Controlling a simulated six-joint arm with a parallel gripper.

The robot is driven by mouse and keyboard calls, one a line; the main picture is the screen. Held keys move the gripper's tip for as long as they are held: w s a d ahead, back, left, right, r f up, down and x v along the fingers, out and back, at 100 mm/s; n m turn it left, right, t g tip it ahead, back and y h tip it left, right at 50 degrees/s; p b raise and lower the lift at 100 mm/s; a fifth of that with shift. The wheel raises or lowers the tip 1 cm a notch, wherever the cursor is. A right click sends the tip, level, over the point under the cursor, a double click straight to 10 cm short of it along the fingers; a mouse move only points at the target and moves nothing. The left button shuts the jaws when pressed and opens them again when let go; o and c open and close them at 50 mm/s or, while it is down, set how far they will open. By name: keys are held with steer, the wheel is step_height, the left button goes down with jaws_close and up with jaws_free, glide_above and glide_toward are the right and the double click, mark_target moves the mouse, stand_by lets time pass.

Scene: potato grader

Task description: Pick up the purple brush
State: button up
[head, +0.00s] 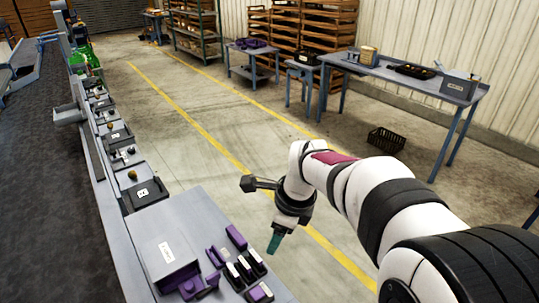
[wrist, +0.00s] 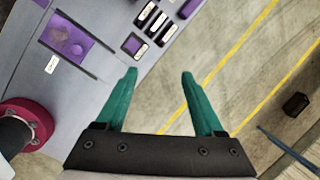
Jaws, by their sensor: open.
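Several small purple and dark pieces lie on the grey bench top at the lower centre of the head view. They include a purple block (head: 236,237), a purple piece with a handle-like shape (head: 216,257) and a purple piece with a pale top (head: 259,293). I cannot tell which is the brush. In the wrist view a purple square piece (wrist: 132,44) lies near dark, white-labelled pieces (wrist: 146,14). My gripper (head: 274,243) has teal fingers and hangs just right of these pieces. In the wrist view my gripper (wrist: 159,74) is open, with nothing between its fingers.
A grey box (head: 166,252) with a white label stands left of the pieces. A dark conveyor belt (head: 45,180) runs along the left. Right of the bench is open floor with yellow lines (head: 205,134). A black crate (head: 386,140) sits on the floor.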

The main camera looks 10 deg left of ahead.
mark_target(236, 235)
steer(key=w+a+f+m+t, duration=0.1)
steer(key=w+a+f+m, duration=0.55)
steer(key=w+a, duration=0.25)
steer(key=shift+m+y, duration=0.35)
steer(key=shift+y, duration=0.05)
steer(key=x, duration=1.6)
steer(key=shift+w+a+r, duration=0.15)
steer(key=shift+w+a, duration=0.05)
steer(key=shift+w, duration=0.2)
steer(key=shift+c, duration=0.2)
jaws_close()
